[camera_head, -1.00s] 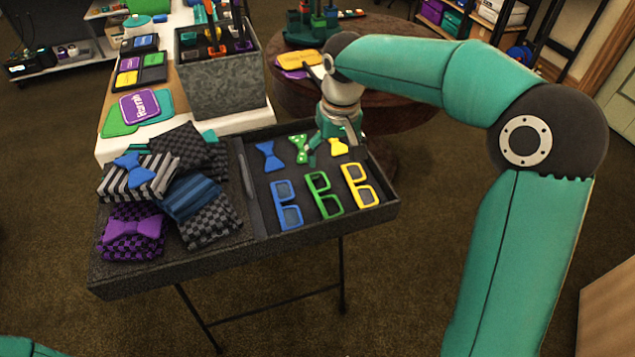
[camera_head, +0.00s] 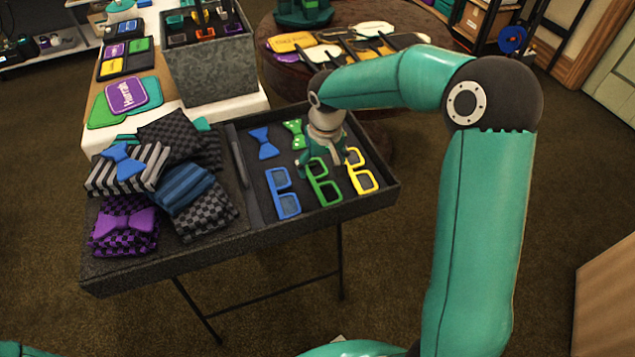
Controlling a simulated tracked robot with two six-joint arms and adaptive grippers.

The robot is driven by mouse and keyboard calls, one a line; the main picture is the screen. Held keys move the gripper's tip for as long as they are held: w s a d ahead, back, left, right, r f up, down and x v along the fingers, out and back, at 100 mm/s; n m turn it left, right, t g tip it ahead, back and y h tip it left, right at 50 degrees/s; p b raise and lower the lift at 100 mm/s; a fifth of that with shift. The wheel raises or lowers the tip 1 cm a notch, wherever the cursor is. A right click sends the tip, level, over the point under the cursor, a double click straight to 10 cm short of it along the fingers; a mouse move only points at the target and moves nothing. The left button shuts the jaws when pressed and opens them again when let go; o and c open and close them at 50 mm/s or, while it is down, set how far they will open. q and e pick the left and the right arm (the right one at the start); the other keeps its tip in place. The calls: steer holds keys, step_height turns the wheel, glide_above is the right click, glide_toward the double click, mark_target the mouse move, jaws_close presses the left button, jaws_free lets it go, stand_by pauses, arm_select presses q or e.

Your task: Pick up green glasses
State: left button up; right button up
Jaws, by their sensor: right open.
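The green glasses (camera_head: 323,187) lie in the right compartment of the dark tray (camera_head: 245,235), between the blue glasses (camera_head: 284,193) and the yellow glasses (camera_head: 360,172). My right gripper (camera_head: 321,165) is open and points down at the far end of the green glasses. Its fingers cover part of that end, and I cannot tell if they touch it. My left gripper is out of view; only a teal bit of my left arm shows at the lower left edge.
A blue bow tie (camera_head: 263,143) and a green dotted bow tie (camera_head: 294,134) lie behind the glasses. Folded cloths (camera_head: 206,215) with bow ties fill the left compartment. A grey box (camera_head: 210,70) and a round table (camera_head: 285,85) stand behind.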

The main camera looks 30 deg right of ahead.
mark_target(321, 180)
step_height(321, 180, down, 5)
steer(key=shift+w+d+f, duration=0.1)
steer(key=shift+w, duration=0.05)
steer(key=c, duration=1.2)
steer(key=shift+r, duration=0.2)
